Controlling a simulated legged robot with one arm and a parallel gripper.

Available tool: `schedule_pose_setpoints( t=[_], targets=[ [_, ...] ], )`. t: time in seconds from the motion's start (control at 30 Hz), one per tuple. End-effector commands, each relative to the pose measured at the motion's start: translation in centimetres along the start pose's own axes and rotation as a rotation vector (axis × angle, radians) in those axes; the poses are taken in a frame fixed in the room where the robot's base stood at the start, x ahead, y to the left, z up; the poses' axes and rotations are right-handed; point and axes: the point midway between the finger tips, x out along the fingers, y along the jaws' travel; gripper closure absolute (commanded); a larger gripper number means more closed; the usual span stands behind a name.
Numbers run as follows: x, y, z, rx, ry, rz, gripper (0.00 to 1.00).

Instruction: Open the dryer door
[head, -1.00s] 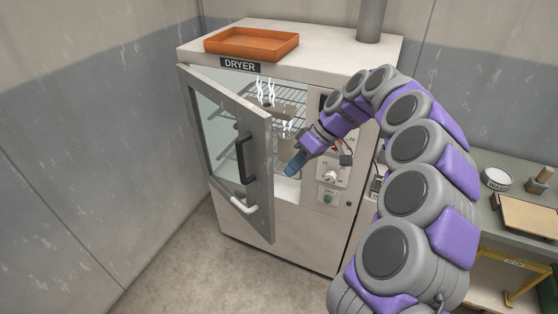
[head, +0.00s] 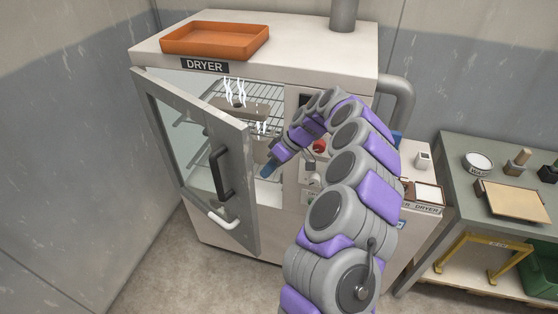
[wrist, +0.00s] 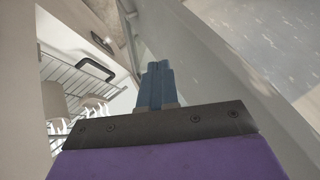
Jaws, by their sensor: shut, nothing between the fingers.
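The dryer (head: 285,65) is a pale cabinet with a grey-framed glass door (head: 249,165) hinged on its left side. The door stands partly open, swung out to the left. It carries a dark upright handle (head: 220,172) and a white lever (head: 223,221). My gripper (head: 265,172) is at the opening between the door's free edge and the cabinet, with its blue fingers pointing down and left. The fingers are shut and empty in the wrist view (wrist: 155,85), beside the door's grey surface (wrist: 190,45). I cannot tell whether they touch it.
Wire racks (head: 247,104) with steaming pots (head: 255,151) show inside the dryer. An orange tray (head: 215,40) lies on top. A green-grey workbench (head: 455,155) stands at the right. Bare floor lies in front of the door; a wall is at left.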

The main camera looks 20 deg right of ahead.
Motion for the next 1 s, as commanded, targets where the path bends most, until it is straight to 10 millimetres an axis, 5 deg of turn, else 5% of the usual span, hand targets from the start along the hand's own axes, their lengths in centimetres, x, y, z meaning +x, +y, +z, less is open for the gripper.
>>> schedule_pose_setpoints(
  t=[0.07, 0.43, 1.0],
  targets=[
    [1.8, 0.1, 0.2, 0.0, -0.002, -0.005, 1.0],
    [2.8, -2.9, 0.1, 0.0, 0.002, -0.001, 1.0],
    [3.1, -3.4, 0.1, 0.001, 0.0, -0.001, 1.0]
  ],
)
